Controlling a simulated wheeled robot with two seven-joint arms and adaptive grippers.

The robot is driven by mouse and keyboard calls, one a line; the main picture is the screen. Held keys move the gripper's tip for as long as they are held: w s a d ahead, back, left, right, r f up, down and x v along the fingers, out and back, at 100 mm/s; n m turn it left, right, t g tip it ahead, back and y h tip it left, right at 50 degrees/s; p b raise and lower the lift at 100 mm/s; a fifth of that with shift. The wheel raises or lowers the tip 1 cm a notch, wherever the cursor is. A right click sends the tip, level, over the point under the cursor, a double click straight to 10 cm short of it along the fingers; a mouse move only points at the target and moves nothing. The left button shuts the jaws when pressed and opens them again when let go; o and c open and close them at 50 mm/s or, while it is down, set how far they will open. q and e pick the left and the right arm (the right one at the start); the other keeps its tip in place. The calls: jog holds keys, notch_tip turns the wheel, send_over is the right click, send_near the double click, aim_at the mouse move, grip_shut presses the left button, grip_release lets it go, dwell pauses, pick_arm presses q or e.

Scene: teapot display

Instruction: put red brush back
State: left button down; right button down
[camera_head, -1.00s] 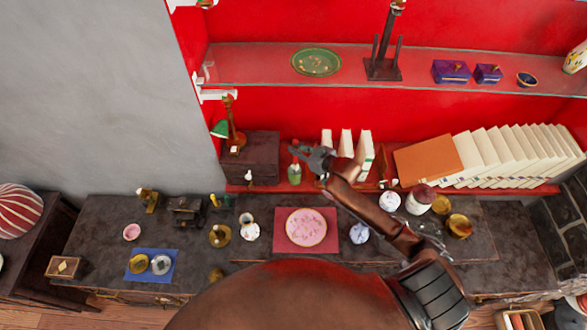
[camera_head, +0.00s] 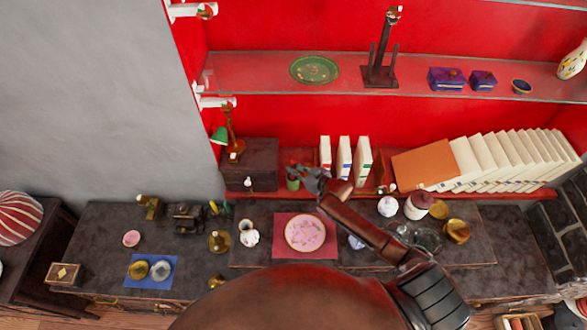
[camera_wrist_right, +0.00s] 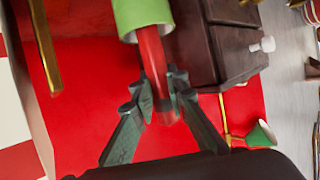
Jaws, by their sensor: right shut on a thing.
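The red brush (camera_wrist_right: 152,60) shows as a red shaft between the fingers of my right gripper (camera_wrist_right: 158,90) in the right wrist view. The gripper is shut on it. The brush's far end reaches in at the mouth of a green cup (camera_wrist_right: 142,16); how deep it sits is hidden. In the head view the green cup (camera_head: 293,184) stands on the red lower shelf beside a dark drawer box, with my right gripper (camera_head: 307,173) just to its right. The brush is too small to make out clearly there. My left gripper is not in view.
White books (camera_head: 344,158) stand to the right. Below, the dark counter holds a pink plate (camera_head: 305,233) on a red mat and a white vase (camera_head: 249,234).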

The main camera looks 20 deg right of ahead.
jog(key=c, duration=1.9)
grip_release()
jog(key=shift+r, duration=0.1)
jog(key=b+v, duration=0.1)
jog(key=v, duration=1.1)
